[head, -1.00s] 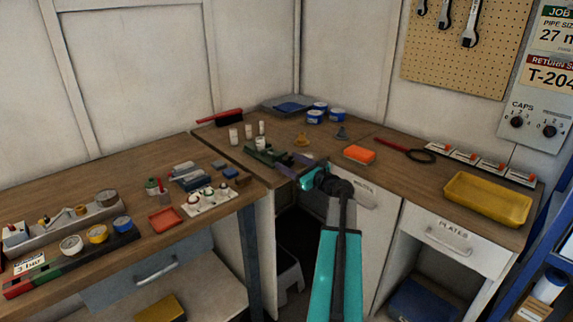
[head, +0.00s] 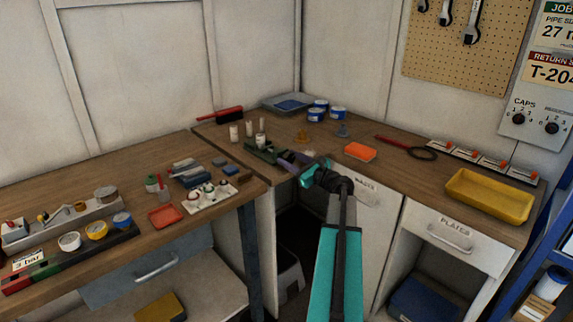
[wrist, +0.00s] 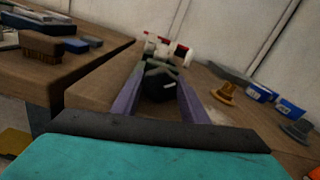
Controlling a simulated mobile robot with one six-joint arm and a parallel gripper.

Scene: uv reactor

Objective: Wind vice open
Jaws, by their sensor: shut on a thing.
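The vice (head: 262,152) is a small green tool at the bench corner, past my gripper. It shows at the centre of the wrist view (wrist: 160,67). My gripper (head: 284,157) reaches toward it from the front, with purple fingers. In the wrist view the fingers (wrist: 158,92) stand on either side of a dark round part, the vice handle (wrist: 158,86), and are shut on it. The vice's jaw gap is hidden behind the handle and too small to judge.
White cylinders (head: 248,130) stand just behind the vice. An orange block (head: 360,151), a brass piece (head: 302,136) and blue-labelled tubs (head: 318,111) are to the right. A yellow tray (head: 489,195) lies further right. A brush (head: 227,115) lies at the back.

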